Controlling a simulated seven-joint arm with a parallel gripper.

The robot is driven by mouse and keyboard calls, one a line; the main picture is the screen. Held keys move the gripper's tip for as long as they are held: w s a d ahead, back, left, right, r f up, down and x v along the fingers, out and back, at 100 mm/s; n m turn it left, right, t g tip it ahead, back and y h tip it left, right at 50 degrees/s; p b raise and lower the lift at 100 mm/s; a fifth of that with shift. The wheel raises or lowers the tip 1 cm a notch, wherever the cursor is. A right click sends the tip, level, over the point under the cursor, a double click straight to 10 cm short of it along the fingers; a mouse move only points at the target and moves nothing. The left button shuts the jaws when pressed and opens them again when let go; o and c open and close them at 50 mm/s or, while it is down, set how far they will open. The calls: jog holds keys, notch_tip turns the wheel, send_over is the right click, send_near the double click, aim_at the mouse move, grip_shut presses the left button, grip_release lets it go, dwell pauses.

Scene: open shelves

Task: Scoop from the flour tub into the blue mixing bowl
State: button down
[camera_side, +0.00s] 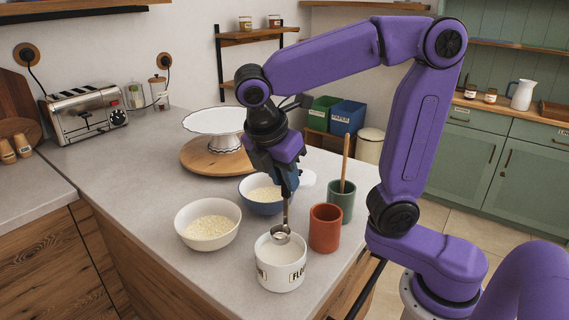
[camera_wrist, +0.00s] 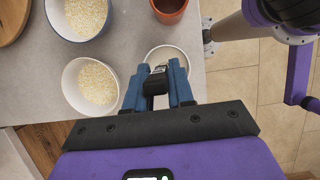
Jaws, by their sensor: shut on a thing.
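My gripper (camera_side: 287,190) points down and is shut on the handle of a metal scoop (camera_side: 281,235). The scoop's cup overlaps the back rim of the white flour tub (camera_side: 281,277); I cannot tell if it is just above or slightly inside the mouth. Pale flour shows in the tub. The blue mixing bowl (camera_side: 262,207) stands behind the tub, partly hidden by my gripper, with pale grains in it. In the wrist view my gripper (camera_wrist: 158,75) is over the tub (camera_wrist: 165,54), and the blue bowl (camera_wrist: 63,24) is at upper left.
A white bowl of grains (camera_side: 208,238) stands left of the tub. A terracotta cup (camera_side: 325,230) and a green cup (camera_side: 341,205) with a wooden handle stand close on the right. A white cake stand (camera_side: 215,123) is behind.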

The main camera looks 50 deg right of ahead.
aim_at(285, 207)
jog(key=shift+f, duration=3.45)
jog(key=shift+r, duration=5.6)
